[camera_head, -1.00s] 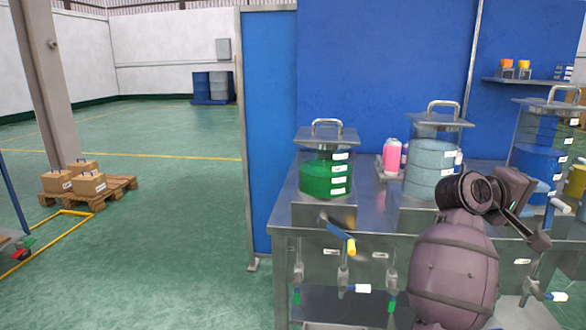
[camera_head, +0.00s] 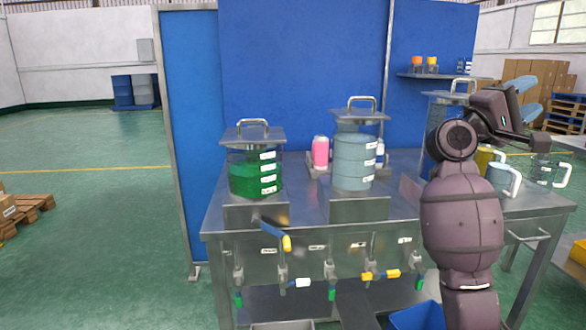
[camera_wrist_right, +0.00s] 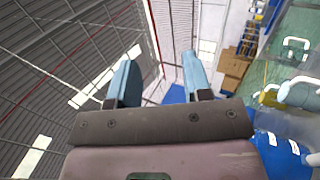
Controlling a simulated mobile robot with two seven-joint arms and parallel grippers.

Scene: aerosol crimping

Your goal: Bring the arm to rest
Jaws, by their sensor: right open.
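My right gripper (camera_head: 528,98) is raised at the right in the head view, above the right end of the steel bench (camera_head: 300,212). Its two blue-grey fingers are apart and hold nothing. The right wrist view shows the same open fingers (camera_wrist_right: 158,82) pointing up toward the ceiling and far wall. My right arm stands in front of part of the bench and hides some of what is there. My left gripper does not show.
A tank of green liquid (camera_head: 256,176) and a tank of pale blue liquid (camera_head: 354,160) stand on the bench. A pink can (camera_head: 320,152) stands between them. Valves with coloured handles (camera_head: 287,243) stick out in front. Open floor (camera_head: 90,210) lies to the left.

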